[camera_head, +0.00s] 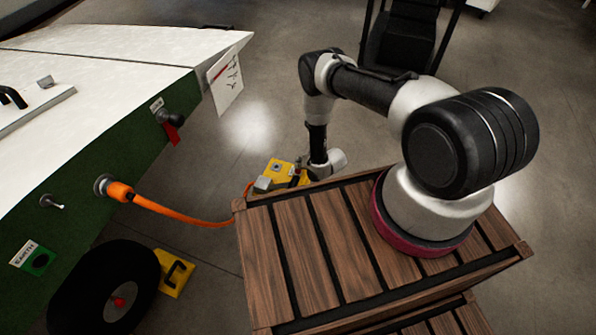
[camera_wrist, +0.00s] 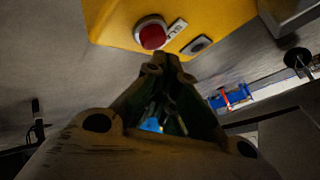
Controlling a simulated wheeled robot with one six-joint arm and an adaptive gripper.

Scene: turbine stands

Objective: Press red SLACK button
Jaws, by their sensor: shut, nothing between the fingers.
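The red button (camera_wrist: 152,36) is round, in a pale ring on the face of a yellow box (camera_wrist: 225,14) in the wrist view. A label (camera_wrist: 177,28) beside it shows letters beginning "SL". A dark round fitting (camera_wrist: 197,46) sits to its right. My gripper (camera_wrist: 160,62) is shut and empty, its tips just below the red button in the picture. I cannot tell whether they touch the box. In the head view the yellow box (camera_head: 276,167) is on the floor side beyond the wooden crate, next to my wrist; the red button cannot be made out there.
A slatted wooden crate (camera_head: 290,240) stands under my arm's base. An orange cable (camera_head: 180,214) runs from a plug on the green and white stand (camera_head: 120,130) toward the yellow box. A black wheel (camera_head: 85,285) and a yellow chock (camera_head: 176,275) are at lower left. Open floor lies behind.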

